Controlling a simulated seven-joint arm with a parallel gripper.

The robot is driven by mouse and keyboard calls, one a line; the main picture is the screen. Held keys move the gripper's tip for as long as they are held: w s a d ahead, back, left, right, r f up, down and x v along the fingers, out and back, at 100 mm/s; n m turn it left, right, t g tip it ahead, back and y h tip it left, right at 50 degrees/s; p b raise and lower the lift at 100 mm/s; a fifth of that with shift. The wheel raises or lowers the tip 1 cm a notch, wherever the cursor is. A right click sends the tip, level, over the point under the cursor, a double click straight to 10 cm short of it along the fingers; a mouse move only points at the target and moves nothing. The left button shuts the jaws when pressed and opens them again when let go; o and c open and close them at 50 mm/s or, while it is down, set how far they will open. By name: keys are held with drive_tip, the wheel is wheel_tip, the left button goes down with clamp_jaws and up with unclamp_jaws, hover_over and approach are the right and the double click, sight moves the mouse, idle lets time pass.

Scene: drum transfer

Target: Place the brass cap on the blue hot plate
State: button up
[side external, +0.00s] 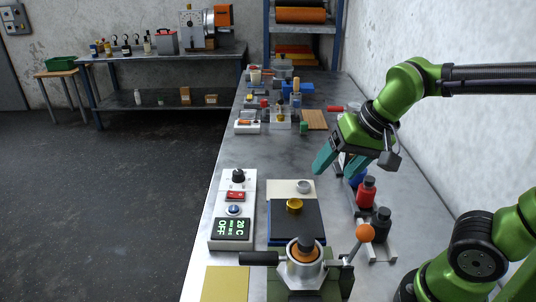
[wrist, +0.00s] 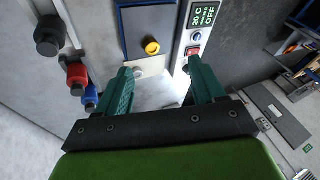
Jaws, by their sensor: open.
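The brass cap (side external: 294,206) is a small gold ring-like piece. It sits on the dark top of the blue-sided hot plate (side external: 310,226), near the far edge in the side view. In the wrist view the cap (wrist: 152,46) lies on the dark surface of the hot plate (wrist: 139,18), near the edge closest to my gripper. My gripper (side external: 334,172) is open and empty, in the air beyond and to the right of the hot plate. In the wrist view its teal fingers (wrist: 160,70) are spread wide, apart from the cap.
A cream pad (side external: 280,187) with a small silver piece (side external: 303,186) adjoins the hot plate. A control box (side external: 232,228) reading OFF stands left. Red (side external: 366,190) and black (side external: 381,224) bottles stand right. A lever device (side external: 305,268) stands in front.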

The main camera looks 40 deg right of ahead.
drive_tip(key=s+n+t, duration=0.1)
drive_tip(key=s+r+n+t, duration=0.1)
drive_tip(key=shift+s+n+y, duration=0.3)
drive_tip(key=shift+s+y, duration=0.1)
